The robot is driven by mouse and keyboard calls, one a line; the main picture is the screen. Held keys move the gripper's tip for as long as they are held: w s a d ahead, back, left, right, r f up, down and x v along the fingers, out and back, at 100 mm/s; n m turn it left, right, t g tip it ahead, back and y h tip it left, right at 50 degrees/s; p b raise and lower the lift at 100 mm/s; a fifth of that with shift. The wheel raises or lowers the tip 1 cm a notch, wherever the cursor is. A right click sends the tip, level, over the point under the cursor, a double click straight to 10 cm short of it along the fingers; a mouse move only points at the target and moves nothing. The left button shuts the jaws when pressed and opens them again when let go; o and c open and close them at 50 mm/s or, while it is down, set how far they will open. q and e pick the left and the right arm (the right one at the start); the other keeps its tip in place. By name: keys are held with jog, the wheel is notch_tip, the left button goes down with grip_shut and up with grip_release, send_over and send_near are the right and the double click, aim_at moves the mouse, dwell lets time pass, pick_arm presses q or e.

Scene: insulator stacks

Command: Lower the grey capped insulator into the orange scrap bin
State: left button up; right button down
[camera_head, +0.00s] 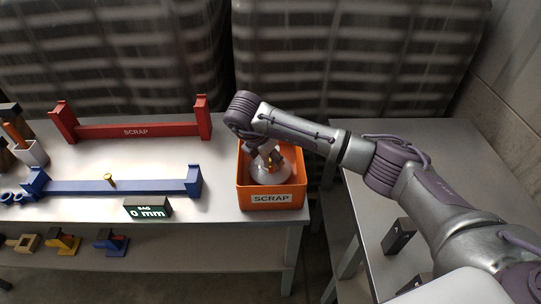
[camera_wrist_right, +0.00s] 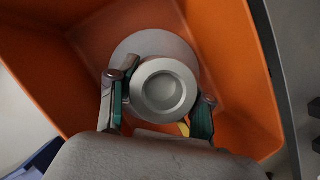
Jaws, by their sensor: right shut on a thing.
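The orange scrap bin (camera_head: 244,195) stands at the right end of the left table, its label facing front. Its inside also shows in the right wrist view (camera_wrist_right: 243,60). The grey capped insulator (camera_head: 268,177) is within the bin's walls, roughly upright, its wide disc below. In the right wrist view its round cap (camera_wrist_right: 165,90) sits between the two fingers. My right gripper (camera_head: 264,154) reaches down over the bin and is shut on the insulator's upper part. I cannot tell whether the disc touches the bin floor. My left gripper is not in view.
A black display (camera_head: 148,207) reads 0 mm. Beyond a gap, a right-hand table (camera_head: 365,240) holds dark blocks.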

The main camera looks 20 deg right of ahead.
jog(key=shift+f+b, duration=0.8)
jog(key=shift+f, duration=0.15)
dwell(0.5)
